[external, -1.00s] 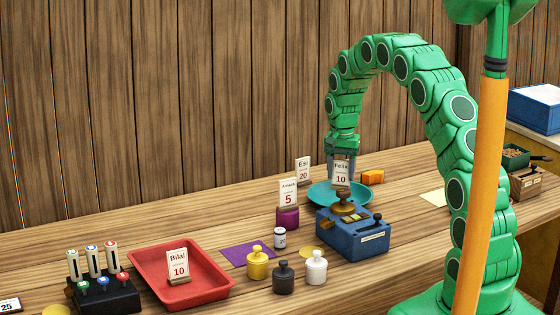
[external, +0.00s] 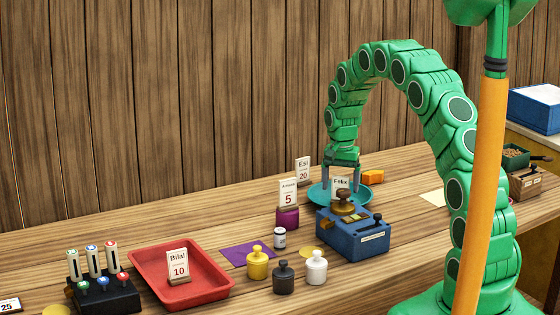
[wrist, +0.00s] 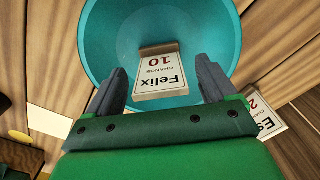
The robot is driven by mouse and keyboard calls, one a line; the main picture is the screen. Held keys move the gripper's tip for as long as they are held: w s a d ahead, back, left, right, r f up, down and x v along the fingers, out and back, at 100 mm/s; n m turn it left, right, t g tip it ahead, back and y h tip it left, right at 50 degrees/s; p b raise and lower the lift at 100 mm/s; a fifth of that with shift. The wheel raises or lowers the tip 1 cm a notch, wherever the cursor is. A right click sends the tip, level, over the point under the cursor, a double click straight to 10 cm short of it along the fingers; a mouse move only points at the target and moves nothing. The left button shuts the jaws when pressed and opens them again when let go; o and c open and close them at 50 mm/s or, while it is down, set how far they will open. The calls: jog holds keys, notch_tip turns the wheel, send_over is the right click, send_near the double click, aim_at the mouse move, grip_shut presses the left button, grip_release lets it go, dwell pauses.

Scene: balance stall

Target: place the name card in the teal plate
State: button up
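The white name card reading "Felix 10" (external: 341,182) is in the teal plate (external: 370,198); the blue scale's knob hides its lower part in the external view. In the wrist view the card (wrist: 160,75) stands on a small wooden foot inside the teal plate (wrist: 105,40). My gripper (external: 340,187) is low over the plate, its fingers spread on both sides of the card. The wrist view shows my gripper (wrist: 157,76) open, with gaps between the fingers and the card.
The blue scale (external: 352,238) stands just in front of the plate. The Esi card (external: 303,170), a card reading 5 (external: 288,192) on a purple block, and an orange block (external: 373,177) are close by. A red tray (external: 208,287) holds the Bilal card (external: 178,266).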

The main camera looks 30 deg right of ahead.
dwell(0.6)
jog(key=shift+r, duration=3.45)
jog(key=shift+s+r, duration=0.1)
jog(key=shift+r, duration=0.05)
jog(key=s+a+r+n, duration=0.2)
jog(key=s+a+r, duration=0.1)
jog(key=s+r, duration=0.85)
jog(key=s+a+r+n+g, duration=0.1)
jog(key=s+a+n, duration=0.2)
jog(key=s, duration=1.7)
jog(key=s+a+r+n, duration=0.2)
jog(key=s+a+n, duration=0.1)
jog(key=s, duration=1.7)
jog(key=shift+s+r+n+g, duration=0.15)
jog(key=shift+n+g, duration=0.25)
jog(key=shift+n, duration=0.1)
